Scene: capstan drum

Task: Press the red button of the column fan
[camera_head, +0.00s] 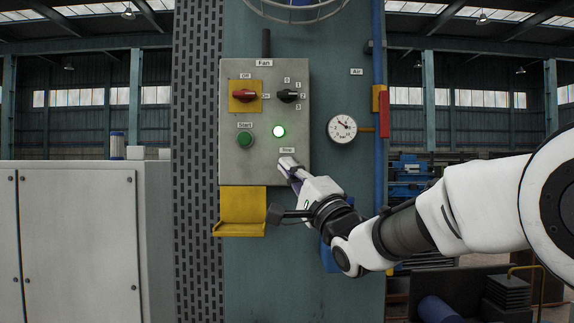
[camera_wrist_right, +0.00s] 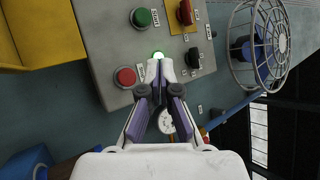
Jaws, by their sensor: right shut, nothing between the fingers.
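The red button (camera_wrist_right: 125,77) sits on the grey fan control panel (camera_head: 232,165). In the head view my right gripper (camera_head: 286,161) covers the spot below the Stop label (camera_head: 287,150), and the button is hidden there. In the right wrist view the shut, empty fingertips (camera_wrist_right: 158,66) appear to the right of the red button, near the lit green lamp (camera_wrist_right: 158,55). I cannot tell whether they touch the panel. The lamp (camera_head: 278,131) glows in the head view too. The green Start button (camera_head: 245,140) is at the panel's left. My left gripper is not in view.
A red rotary switch on a yellow plate (camera_head: 244,107) and a black selector (camera_head: 289,96) stick out above. A pressure gauge (camera_head: 342,129) and blue pipe (camera_head: 378,200) are to the right. A yellow tray (camera_head: 240,205) sits below the panel. A caged fan (camera_wrist_right: 262,46) shows in the wrist view.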

